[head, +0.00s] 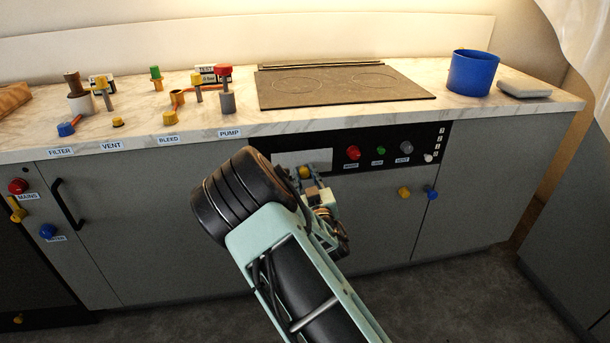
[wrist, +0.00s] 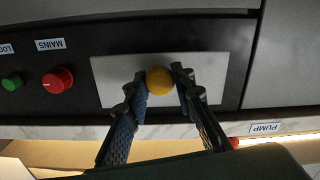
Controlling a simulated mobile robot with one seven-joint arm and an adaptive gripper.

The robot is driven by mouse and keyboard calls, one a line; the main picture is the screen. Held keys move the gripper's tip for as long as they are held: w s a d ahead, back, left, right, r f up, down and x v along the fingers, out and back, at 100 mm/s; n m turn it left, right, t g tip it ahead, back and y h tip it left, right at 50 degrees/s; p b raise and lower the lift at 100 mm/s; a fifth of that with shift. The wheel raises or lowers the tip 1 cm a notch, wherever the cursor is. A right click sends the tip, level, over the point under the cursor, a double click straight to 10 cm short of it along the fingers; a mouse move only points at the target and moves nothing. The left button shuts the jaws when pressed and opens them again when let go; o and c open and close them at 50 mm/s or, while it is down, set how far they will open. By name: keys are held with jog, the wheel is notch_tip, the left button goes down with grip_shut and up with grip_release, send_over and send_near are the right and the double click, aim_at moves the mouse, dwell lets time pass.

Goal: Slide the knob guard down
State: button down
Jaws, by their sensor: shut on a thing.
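The knob guard is a pale grey rectangular plate (head: 291,158) on the left part of the black control panel under the counter. It also shows in the wrist view (wrist: 112,75), where the scene appears upside down. In the head view the yellow knob (head: 304,172) shows just beyond my gripper (head: 309,180). In the wrist view my gripper (wrist: 159,89) has one finger on each side of the yellow knob and is shut on it. Anything behind the plate is hidden.
A red MAINS knob (head: 353,153), a green knob (head: 381,150) and a grey knob (head: 406,146) are beside the plate on the panel. Above are the counter, a dark cooktop (head: 340,92) and a blue pot (head: 472,74). Grey cabinet doors lie below.

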notch_tip(320, 180, down, 10)
jog(key=b, duration=0.7)
jog(key=shift+b, duration=0.4)
jog(key=shift+s, duration=0.1)
jog(key=c, duration=1.6)
grip_release()
jog(key=shift+f, duration=0.1)
jog(key=v, duration=1.2)
jog(key=shift+r, duration=0.2)
